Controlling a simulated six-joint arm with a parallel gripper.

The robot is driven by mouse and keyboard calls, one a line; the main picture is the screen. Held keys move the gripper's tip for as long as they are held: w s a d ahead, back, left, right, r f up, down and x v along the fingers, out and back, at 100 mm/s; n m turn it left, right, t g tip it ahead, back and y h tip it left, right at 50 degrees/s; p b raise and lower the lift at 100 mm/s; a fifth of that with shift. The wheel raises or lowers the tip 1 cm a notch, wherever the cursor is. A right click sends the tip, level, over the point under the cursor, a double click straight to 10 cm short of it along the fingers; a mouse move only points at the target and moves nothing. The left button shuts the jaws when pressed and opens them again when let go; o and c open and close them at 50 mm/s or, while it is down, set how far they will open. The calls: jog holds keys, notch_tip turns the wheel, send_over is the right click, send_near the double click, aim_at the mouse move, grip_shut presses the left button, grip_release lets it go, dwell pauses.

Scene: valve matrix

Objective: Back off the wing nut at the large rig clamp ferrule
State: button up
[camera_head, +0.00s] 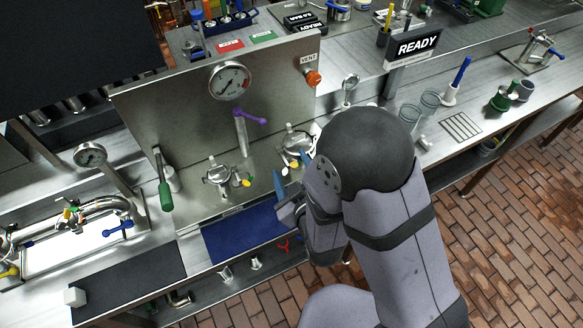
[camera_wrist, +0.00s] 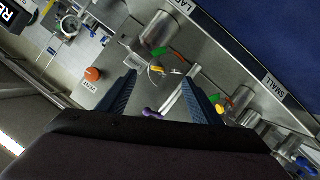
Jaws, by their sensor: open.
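The large clamp (camera_wrist: 160,28) is near the top centre of the wrist view, beside a label that is cut off and begins "LA". In the head view this clamp (camera_head: 296,139) is partly hidden by my arm. My gripper (camera_wrist: 161,80) is open, with its two blue-grey fingers spread. The wing nut appears between and just beyond the fingertips. I cannot tell the remaining depth. No contact shows. In the head view my gripper (camera_head: 280,195) is largely hidden by my wrist.
A second clamp (camera_head: 217,175) stands to the left, by the "SMALL" label (camera_wrist: 275,87). A purple-handled valve (camera_head: 247,117), a gauge (camera_head: 230,80) and an orange vent knob (camera_head: 313,78) are on the steel panel. A blue mat (camera_head: 235,236) lies clear in front.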

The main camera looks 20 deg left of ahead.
notch_tip(320, 180, up, 8)
jog(key=p, duration=0.7)
jog(key=shift+r, duration=0.15)
